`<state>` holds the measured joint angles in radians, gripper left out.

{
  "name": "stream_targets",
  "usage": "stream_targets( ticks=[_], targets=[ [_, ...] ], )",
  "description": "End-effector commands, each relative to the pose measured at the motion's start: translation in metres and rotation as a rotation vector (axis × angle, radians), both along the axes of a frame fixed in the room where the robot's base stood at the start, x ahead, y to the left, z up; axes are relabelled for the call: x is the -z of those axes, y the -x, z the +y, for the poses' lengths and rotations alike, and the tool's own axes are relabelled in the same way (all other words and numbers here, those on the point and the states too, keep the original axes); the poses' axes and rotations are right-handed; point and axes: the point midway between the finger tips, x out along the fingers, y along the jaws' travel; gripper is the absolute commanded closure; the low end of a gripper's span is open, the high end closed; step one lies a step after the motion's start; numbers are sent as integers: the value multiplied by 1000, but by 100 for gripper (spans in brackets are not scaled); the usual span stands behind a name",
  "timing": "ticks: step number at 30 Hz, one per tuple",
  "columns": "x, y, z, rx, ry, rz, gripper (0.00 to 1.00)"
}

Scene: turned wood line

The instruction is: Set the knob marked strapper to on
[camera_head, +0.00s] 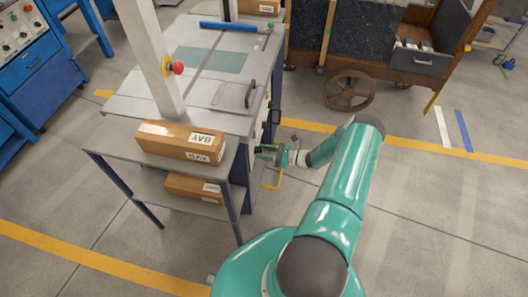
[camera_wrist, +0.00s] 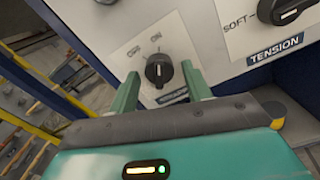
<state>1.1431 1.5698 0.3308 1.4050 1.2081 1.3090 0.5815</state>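A black knob (camera_wrist: 158,69) with a white pointer line sits on a pale plate in the wrist view. Small markings, apparently OFF and ON, are above it; the line points roughly up in the picture, but I cannot tell its exact setting. The dark name label (camera_wrist: 173,97) under it is partly hidden and unreadable. My gripper (camera_wrist: 160,82) is open, with one green finger on each side of the knob's lower part; I see no clear contact. In the head view my gripper (camera_head: 266,153) is at the right side of the grey machine (camera_head: 215,120), and the knob is hidden.
A second knob marked TENSION (camera_wrist: 288,12) is at the upper right in the wrist view. A wooden cart (camera_head: 395,45) stands behind.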

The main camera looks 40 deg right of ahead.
Motion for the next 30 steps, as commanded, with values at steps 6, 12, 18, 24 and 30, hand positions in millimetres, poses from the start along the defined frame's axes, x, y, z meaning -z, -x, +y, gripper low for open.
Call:
stream_targets(
  ticks=[6, 12, 18, 24, 30],
  targets=[
    [0, 0, 0, -1, 0, -2, 46],
    [0, 4, -4, 0, 1, -2, 46],
    [-1, 29, -27, 3, 2, -2, 46],
    [0, 63, -57, 3, 2, -1, 46],
    [0, 91, -81, 1, 2, -1, 46]
  ],
)
